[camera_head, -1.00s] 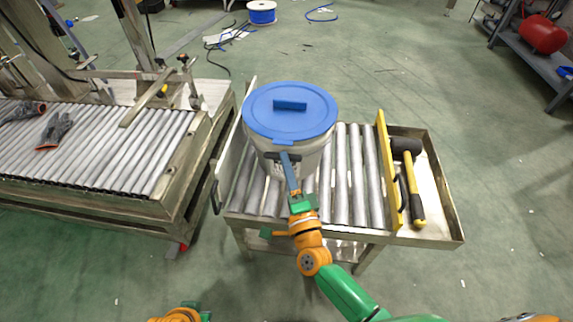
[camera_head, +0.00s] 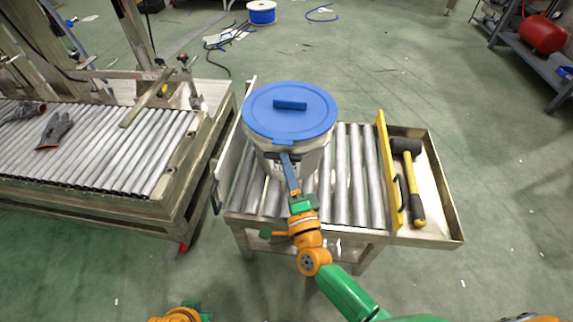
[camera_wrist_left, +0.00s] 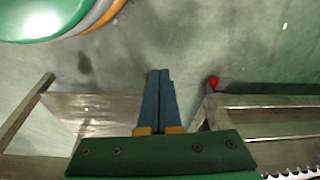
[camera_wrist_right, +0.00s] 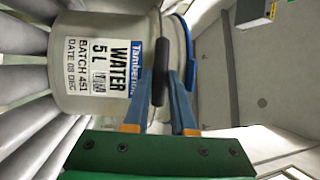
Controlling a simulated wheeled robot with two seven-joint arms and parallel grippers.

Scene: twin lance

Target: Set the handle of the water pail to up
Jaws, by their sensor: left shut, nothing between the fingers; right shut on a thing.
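The water pail (camera_head: 310,160) stands on the roller cart with its blue lid (camera_head: 262,122) on. In the right wrist view the pail (camera_wrist_right: 75,60) shows a label reading WATER 5 L. My right gripper (camera_head: 289,160) reaches the pail's near side, just below the lid. In the right wrist view my right gripper (camera_wrist_right: 168,95) is shut on the black grip of the handle (camera_wrist_right: 160,72), which lies close to the pail's side. My left gripper (camera_wrist_left: 160,75) is shut and empty, over floor and metal frames; its fingers are outside the head view.
The roller cart (camera_head: 360,185) has a yellow bar (camera_head: 388,170) at its right. A mallet (camera_head: 411,180) lies in the side tray (camera_head: 445,215). A roller conveyor (camera_head: 100,150) with gloves (camera_head: 54,130) stands at the left, past a gap. Floor around is open.

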